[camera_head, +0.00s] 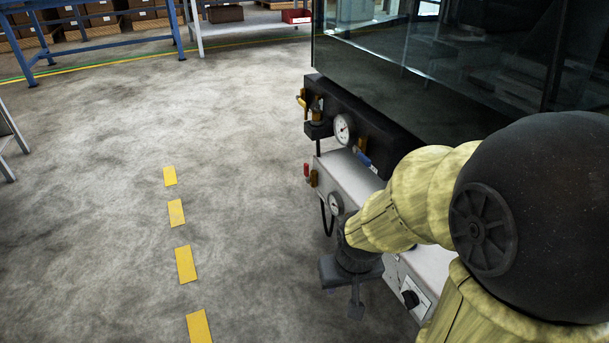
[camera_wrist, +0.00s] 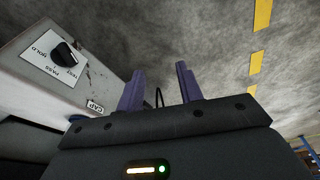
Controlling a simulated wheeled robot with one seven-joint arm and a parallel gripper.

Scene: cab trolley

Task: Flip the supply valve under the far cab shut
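A cab with dark glass sides (camera_head: 440,90) stands at the right in the head view. Under it, a black beam carries a white dial gauge (camera_head: 344,128), a yellow handle (camera_head: 301,100) and a blue lever (camera_head: 364,158). A red handle (camera_head: 306,169) sits lower, at the end of a grey box. I cannot tell which of these is the supply valve. My gripper (camera_head: 356,308) hangs beside the grey box, nearer than the handles and apart from them. In the wrist view my gripper (camera_wrist: 160,68) has its two purple fingers spread, with nothing held between them.
The grey box has a second gauge (camera_head: 335,204) and a black rotary knob (camera_head: 410,298), which also shows in the wrist view (camera_wrist: 65,53). A black hose (camera_head: 326,216) hangs off the box. The concrete floor to the left is open, with yellow dashes (camera_head: 177,212).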

